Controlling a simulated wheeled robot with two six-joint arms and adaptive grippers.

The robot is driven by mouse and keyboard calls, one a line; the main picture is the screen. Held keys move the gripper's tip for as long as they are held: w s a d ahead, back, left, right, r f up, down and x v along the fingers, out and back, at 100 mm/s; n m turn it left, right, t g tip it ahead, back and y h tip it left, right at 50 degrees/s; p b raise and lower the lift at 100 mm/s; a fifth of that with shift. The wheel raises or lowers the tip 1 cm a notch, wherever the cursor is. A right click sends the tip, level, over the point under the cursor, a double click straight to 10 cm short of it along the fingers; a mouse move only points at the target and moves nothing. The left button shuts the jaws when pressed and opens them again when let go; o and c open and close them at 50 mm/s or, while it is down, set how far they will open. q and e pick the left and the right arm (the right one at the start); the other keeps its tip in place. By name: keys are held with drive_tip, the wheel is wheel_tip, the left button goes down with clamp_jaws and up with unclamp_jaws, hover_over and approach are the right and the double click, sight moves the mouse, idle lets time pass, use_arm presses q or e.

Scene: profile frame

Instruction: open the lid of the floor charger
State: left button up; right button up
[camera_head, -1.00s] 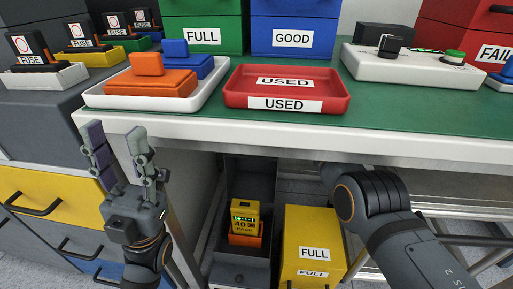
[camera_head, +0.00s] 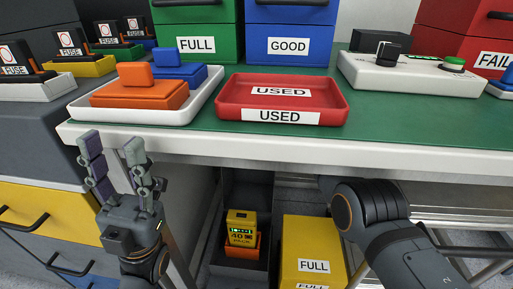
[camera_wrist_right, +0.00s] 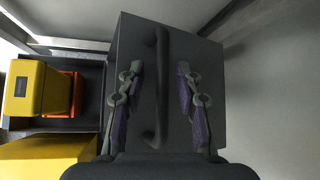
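The floor charger (camera_head: 217,258) is a dark grey open-topped box under the bench. A yellow battery pack (camera_head: 241,221) stands in it in an orange holder; both also show at the left of the right wrist view (camera_wrist_right: 27,88). A dark panel with a bar handle (camera_wrist_right: 161,85), apparently the lid, fills the middle of the right wrist view. My right gripper (camera_wrist_right: 158,90) is open, with one finger on each side of the handle and gaps between; in the head view the bench hides it. My left gripper (camera_head: 112,150) is open and empty before the bench's left end.
The bench edge (camera_head: 300,145) overhangs the charger and my right arm. A yellow FULL box (camera_head: 312,245) stands right of the charger. A red USED tray (camera_head: 335,95) and a white tray (camera_head: 75,110) with orange and blue blocks sit on the bench. Drawers (camera_head: 45,205) stand at left.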

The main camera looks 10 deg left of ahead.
drive_tip(key=shift+d+r, duration=0.4)
drive_tip(key=v, duration=1)
drive_tip(key=shift+s+d, duration=0.25)
drive_tip(key=shift+d, duration=0.15)
